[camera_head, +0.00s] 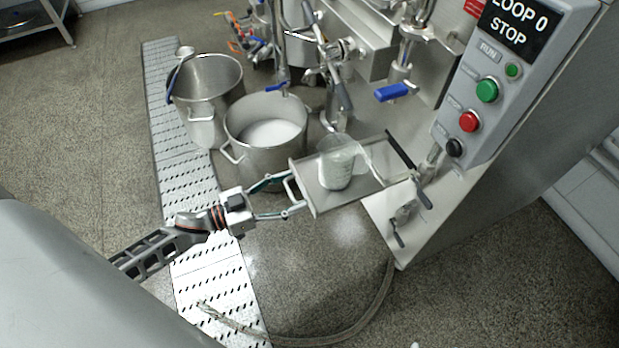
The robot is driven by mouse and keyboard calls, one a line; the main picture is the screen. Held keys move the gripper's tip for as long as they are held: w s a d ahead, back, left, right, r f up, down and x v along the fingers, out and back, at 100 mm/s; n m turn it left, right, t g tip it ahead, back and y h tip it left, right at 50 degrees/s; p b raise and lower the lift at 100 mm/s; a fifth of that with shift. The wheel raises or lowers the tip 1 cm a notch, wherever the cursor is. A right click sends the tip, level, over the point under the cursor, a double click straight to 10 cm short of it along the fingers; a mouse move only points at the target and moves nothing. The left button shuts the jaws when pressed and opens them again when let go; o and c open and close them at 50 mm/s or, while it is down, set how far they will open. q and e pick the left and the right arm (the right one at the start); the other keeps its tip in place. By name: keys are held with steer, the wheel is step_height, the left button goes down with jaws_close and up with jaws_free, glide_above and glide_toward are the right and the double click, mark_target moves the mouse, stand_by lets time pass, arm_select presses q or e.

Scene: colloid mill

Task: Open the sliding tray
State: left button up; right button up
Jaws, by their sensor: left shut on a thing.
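The sliding tray (327,198) is a flat metal tray that sticks out to the left from the machine. A clear beaker (337,165) with pale contents stands upright on it. The tray has a light bar handle (291,189) on its left end. My left gripper (292,196) comes in from the left and is shut on this handle, with its fingers around the bar. My right gripper is not in view.
Two steel pots stand behind the tray: one with white contents (267,133) and one further left (206,88). A control box (509,75) with buttons is at the upper right. A perforated drain grate (180,150) and a hose (345,334) lie on the floor. Blue-handled valves (391,92) hang above.

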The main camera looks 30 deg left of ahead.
arm_select(q)
steer(key=v, duration=0.5)
steer(key=shift+s+a, duration=0.1)
steer(key=shift+s, duration=0.25)
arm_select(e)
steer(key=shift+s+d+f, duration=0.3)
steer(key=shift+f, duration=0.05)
arm_select(q)
steer(key=shift+f, duration=0.1)
steer(key=o, duration=1.3)
steer(key=shift+c, duration=0.2)
steer(key=v, duration=1.2)
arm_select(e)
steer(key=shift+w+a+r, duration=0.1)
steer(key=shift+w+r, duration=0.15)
arm_select(q)
steer(key=shift+a, duration=0.1)
